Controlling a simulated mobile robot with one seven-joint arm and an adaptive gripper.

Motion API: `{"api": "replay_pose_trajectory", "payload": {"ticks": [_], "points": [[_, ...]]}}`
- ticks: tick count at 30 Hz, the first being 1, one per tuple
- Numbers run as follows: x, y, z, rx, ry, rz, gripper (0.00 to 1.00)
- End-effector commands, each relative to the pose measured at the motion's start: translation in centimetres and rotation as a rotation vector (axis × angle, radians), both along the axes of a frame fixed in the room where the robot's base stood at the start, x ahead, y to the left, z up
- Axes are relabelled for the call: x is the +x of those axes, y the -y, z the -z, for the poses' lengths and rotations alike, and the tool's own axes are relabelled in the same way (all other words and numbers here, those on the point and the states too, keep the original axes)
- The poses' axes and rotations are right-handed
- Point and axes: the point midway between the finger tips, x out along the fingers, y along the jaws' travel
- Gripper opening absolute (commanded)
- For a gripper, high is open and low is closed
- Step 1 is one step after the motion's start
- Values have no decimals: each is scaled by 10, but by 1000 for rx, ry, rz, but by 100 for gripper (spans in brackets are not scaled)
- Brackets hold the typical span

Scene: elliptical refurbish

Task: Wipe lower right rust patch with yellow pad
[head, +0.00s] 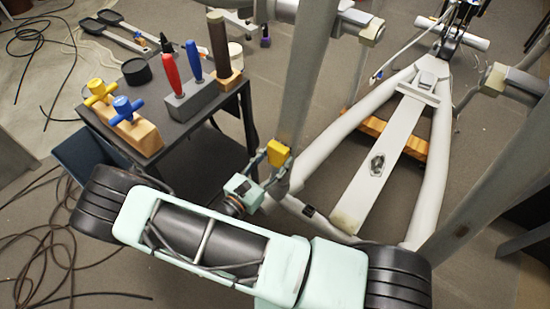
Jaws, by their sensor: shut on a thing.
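My gripper (269,161) is shut on a yellow pad (279,153). It holds the pad up beside the pale grey upright post, left of the elliptical frame (331,142). I cannot tell whether the pad touches the post. The frame has two curved side tubes and a long flat central plate (396,135). A dark mark (377,163) shows on the plate's middle, and a yellowish patch (345,221) shows at its lower end. I cannot tell which mark is the lower right rust patch. My arm covers part of the near end of the frame.
A dark tool table (189,135) at left bears a red-handled tool (171,75), a blue-handled tool (194,62), and yellow (100,92) and blue (125,108) knobs on a wooden block. Posts rise near the frame. Black cables (40,235) lie on the floor at left.

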Motion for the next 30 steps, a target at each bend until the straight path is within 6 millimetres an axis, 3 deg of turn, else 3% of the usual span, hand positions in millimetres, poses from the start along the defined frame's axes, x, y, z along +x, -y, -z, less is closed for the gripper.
{"api": "replay_pose_trajectory", "payload": {"ticks": [30], "points": [[-1, 7, -63, -1, 2, 1, 26]]}}
